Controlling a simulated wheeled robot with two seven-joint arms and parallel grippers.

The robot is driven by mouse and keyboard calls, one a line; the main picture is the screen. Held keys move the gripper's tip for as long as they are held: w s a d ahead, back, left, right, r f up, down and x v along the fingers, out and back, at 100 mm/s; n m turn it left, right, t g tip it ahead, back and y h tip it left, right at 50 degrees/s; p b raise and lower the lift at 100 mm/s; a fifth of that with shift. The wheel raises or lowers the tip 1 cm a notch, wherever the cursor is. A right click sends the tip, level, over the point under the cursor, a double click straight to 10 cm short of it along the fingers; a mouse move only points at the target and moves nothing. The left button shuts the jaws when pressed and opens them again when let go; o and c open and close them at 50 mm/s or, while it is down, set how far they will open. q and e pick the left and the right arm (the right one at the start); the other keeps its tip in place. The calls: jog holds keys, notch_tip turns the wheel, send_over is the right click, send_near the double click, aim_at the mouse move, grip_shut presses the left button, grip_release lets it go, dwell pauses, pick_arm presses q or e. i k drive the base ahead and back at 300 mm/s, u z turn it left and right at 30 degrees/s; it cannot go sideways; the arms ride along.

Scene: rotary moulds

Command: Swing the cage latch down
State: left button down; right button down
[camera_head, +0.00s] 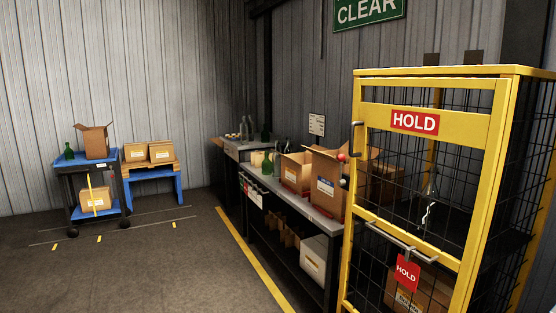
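The yellow-framed wire-mesh cage (437,85) stands at the right, its upper door marked with a red HOLD sign (415,122). At the left post, a small part with a red ball knob (342,157) sticks out to the left, with a dark rounded knob (343,182) just below it. A grey upright handle (353,138) is beside them on the door. A grey bar handle (395,236) slopes across the lower panel. Which part is the latch is not fully clear; the red-knobbed one looks most like it. Neither of my grippers is in view.
A bench (292,201) with open cardboard boxes and bottles stands left of the cage, close to its post. A blue cart (71,162) and a blue stand (153,170) are at the far left. The floor (150,270) at front left is clear.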

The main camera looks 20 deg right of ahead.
aim_at(342, 158)
jog(key=u, duration=0.55)
jog(key=i, duration=2.45)
jog(key=z, duration=1.35)
jog(key=i, duration=0.95)
jog(key=z, duration=0.95)
